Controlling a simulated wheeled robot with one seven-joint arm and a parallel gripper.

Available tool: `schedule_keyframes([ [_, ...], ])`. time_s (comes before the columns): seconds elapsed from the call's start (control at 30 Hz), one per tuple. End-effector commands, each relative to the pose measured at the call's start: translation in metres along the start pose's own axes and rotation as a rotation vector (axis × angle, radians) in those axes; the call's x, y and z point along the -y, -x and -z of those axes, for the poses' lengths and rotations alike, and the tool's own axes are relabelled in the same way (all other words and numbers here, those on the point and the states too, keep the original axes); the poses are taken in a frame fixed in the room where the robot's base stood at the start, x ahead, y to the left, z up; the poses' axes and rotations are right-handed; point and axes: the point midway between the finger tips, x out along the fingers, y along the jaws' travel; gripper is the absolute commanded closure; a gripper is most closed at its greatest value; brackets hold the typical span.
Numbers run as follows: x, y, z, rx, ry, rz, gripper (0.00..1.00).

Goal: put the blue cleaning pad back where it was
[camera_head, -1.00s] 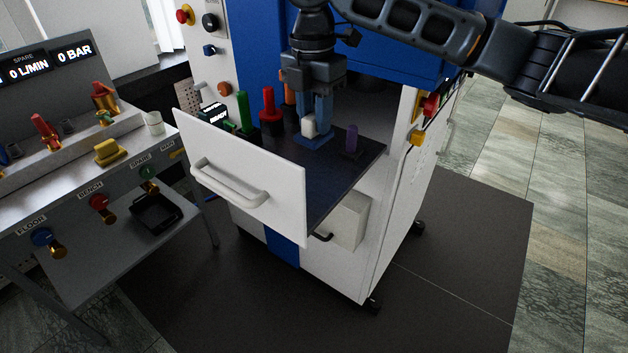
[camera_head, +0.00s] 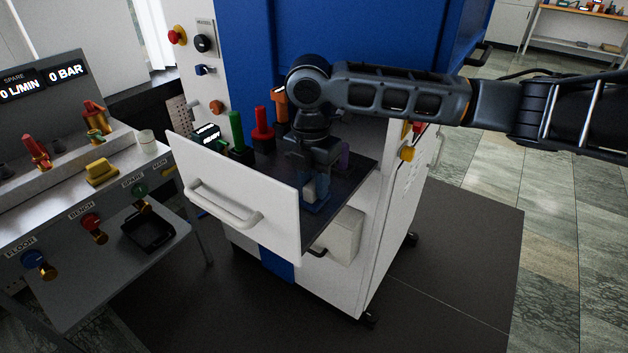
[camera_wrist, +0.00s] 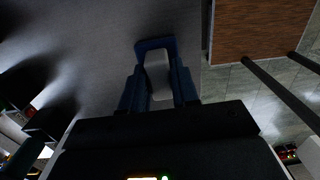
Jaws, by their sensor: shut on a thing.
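The blue cleaning pad (camera_head: 315,207) has a pale block-shaped grip (camera_head: 309,190) on top. My gripper (camera_head: 316,188) points down and is shut on this grip, with the pad below the fingers. The pad is over the dark floor of the open drawer (camera_head: 347,186), near its white front panel (camera_head: 235,205). I cannot tell whether the pad touches the drawer floor. In the wrist view, the blue pad (camera_wrist: 155,43) and the pale grip (camera_wrist: 158,72) show between the two blue fingers.
The blue and white press cabinet (camera_head: 400,45) rises behind. A bench with valves (camera_head: 95,190) stands left.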

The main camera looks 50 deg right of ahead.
Motion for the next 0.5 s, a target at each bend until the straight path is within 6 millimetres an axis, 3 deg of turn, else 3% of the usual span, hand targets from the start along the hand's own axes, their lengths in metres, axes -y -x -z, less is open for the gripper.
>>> schedule_keyframes([
  [0.1,0.0,-0.0007,-0.0001,0.0,-0.001,0.0,0.95],
  [0.13,0.0,-0.0008,-0.0001,0.0,-0.001,0.001,0.69],
  [0.2,0.0,-0.0008,-0.0001,0.0,-0.001,0.001,0.63],
  [0.4,0.0,-0.0005,-0.0001,0.0,-0.001,0.001,0.45],
  [0.5,0.0,-0.0004,-0.0001,0.0,-0.001,0.001,0.45],
])
